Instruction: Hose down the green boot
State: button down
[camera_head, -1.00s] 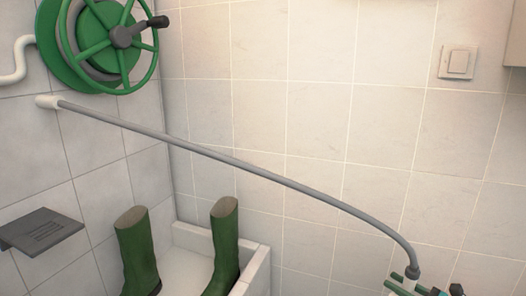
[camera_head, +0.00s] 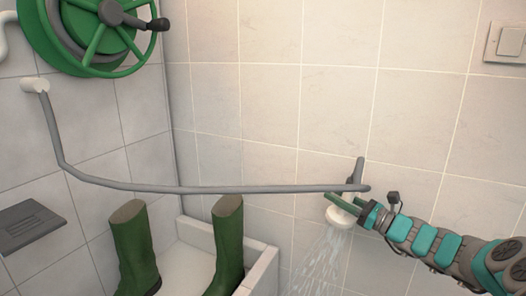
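Two green boots stand upright in a white-walled basin: the left boot (camera_head: 134,250) and the right boot (camera_head: 227,245), their lower parts cut off or hidden. My gripper (camera_head: 350,207) is shut on the hose's shower head (camera_head: 340,217), right of the basin and clear of both boots. Water (camera_head: 322,262) sprays from the head downward and to the left, outside the basin's right wall as seen here. The grey hose (camera_head: 200,190) runs from a white wall outlet (camera_head: 35,85) to the head, passing behind or above the boots.
A green hose reel (camera_head: 97,35) with a black handle is on the left wall. The basin's wall (camera_head: 262,268) stands between the right boot and the spray. A light switch (camera_head: 506,42) is at upper right.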

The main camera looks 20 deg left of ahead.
jog(key=shift+s+a+r+n+g+y+b, duration=0.95)
jog(key=shift+s+a+r, duration=1.7)
jog(key=shift+a, duration=2.05)
jog(key=shift+s+a+r+n+g+y+b, duration=0.4)
jog(key=shift+s+a+r+g+b, duration=1.1)
jog(key=shift+a+r, duration=2.5)
jog(key=shift+s+a+r+p, duration=0.15)
jog(key=shift+a+r+p, duration=0.1)
jog(key=shift+r+p, duration=0.7)
jog(key=shift+s+a+r+p, duration=0.1)
jog(key=shift+a+r+p, duration=0.1)
jog(key=shift+r+p, duration=0.65)
jog(key=shift+s+a+r+p, duration=0.2)
jog(key=shift+r+p, duration=0.35)
jog(key=shift+p, duration=0.75)
